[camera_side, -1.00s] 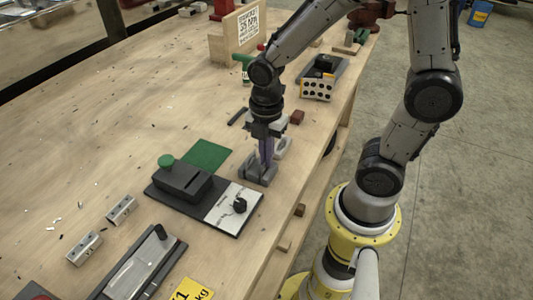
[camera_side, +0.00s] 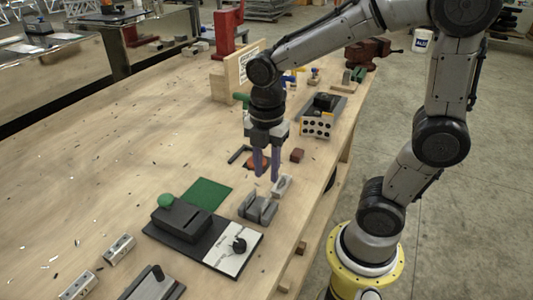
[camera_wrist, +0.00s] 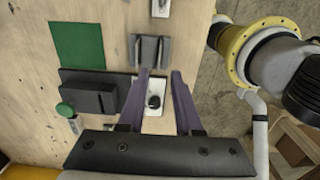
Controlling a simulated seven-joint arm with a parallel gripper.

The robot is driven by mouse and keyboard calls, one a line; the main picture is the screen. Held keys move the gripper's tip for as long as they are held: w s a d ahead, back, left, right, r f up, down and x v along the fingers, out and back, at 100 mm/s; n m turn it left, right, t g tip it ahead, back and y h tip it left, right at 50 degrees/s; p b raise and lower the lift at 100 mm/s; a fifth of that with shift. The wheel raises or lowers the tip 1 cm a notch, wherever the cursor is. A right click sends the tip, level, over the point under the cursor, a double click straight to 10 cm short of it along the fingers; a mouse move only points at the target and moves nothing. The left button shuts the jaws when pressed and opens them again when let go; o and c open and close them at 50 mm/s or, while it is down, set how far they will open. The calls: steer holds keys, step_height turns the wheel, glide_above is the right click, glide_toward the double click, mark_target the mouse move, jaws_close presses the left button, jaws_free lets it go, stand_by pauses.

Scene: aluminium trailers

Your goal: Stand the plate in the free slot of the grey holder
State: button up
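The grey holder (camera_side: 258,208) sits on the bench, with upright grey parts and a gap between them; it also shows in the wrist view (camera_wrist: 150,50). I cannot make out a separate plate; whether one of the upright parts in the holder is the plate, I cannot tell. My gripper (camera_side: 267,178) hangs above the bench, apart from the holder and behind it in the side view. Its two purple fingers point down and are apart, with nothing seen between them. In the wrist view the open fingers (camera_wrist: 160,73) show below the holder.
A light grey block (camera_side: 282,186) lies close behind the holder. A dark red block (camera_side: 297,155) lies right of my gripper.

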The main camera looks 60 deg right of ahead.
steer(key=s+r+m+t, duration=0.5)
steer(key=s+m, duration=0.3)
steer(key=m, duration=1)
steer(key=shift+d+r+t, duration=0.3)
steer(key=shift+r, duration=0.25)
stand_by(0.3)
